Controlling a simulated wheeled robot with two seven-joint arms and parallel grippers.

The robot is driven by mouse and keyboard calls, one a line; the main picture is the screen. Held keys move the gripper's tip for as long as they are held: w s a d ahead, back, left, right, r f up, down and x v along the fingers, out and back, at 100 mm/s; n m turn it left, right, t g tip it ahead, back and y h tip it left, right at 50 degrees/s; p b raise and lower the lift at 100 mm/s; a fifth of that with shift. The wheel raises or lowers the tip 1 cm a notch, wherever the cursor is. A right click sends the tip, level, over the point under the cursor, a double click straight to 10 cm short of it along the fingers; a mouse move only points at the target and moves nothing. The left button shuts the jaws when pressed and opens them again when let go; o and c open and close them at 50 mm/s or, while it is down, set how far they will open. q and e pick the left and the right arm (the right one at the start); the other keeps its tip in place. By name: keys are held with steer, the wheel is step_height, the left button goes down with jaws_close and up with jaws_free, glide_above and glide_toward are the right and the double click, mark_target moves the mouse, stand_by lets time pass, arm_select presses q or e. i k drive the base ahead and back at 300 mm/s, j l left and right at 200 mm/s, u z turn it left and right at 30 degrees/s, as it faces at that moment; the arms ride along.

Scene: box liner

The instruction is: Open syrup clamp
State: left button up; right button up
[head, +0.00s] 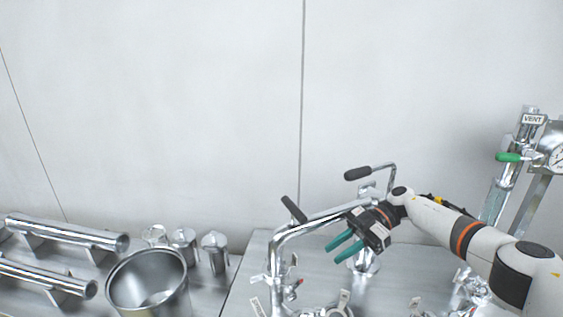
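My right gripper (344,245) comes in from the right. Its two teal fingers are parted with a gap between them, and nothing shows in the gap. It is in front of the bent chrome pipe (318,222), over the metal worktop. Clamp-like metal fittings (338,305) show at the bottom edge, partly cut off; I cannot tell which one is the syrup clamp. My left gripper is not in view.
A black-handled lever (357,174) rises behind the gripper, and another black handle (293,209) stands on the pipe. A steel pot (148,284), metal canisters (215,251) and steel tubes (70,233) are at left. A gauge and VENT column (510,175) stands at right.

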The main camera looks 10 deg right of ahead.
mark_target(272, 279)
steer(key=k, duration=1.5)
